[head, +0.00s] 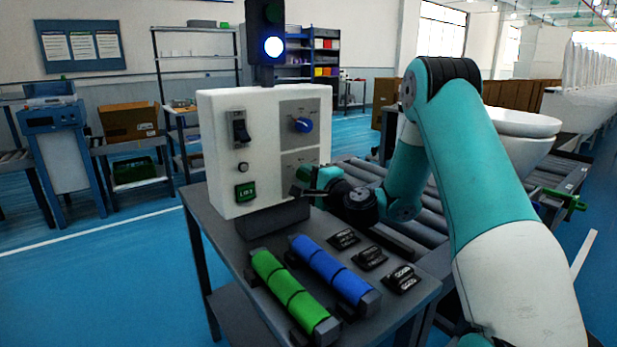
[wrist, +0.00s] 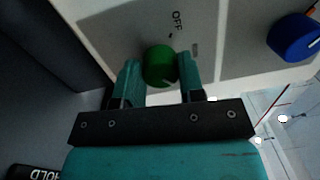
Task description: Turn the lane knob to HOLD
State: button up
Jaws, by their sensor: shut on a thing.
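A white control box (head: 218,150) stands on the dark table and carries two grey knob panels. A blue knob (head: 303,125) sits on the upper panel and also shows at the right of the wrist view (wrist: 292,38). A green knob (wrist: 159,66) is between the fingers of my gripper (wrist: 160,80), which is shut on it; OFF is printed close by. I cannot tell which knob is the lane knob. The green knob's pointer direction is unclear.
The box also has a black switch (head: 240,127), a round button and a green display (head: 245,192). A green roll (head: 288,295), a blue roll (head: 330,268) and black labelled blocks (head: 370,257) lie on the table. A lamp stack (head: 273,47) is lit blue-white.

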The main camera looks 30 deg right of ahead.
dwell(0.5)
jog(key=o, duration=0.9)
jog(key=s+b, duration=1.1)
jog(key=s+d+b, duration=0.1)
jog(key=s+b, duration=0.5)
jog(key=shift+s+d+f, duration=0.1)
jog(key=shift+s+f, duration=0.1)
jog(key=shift+f, duration=0.2)
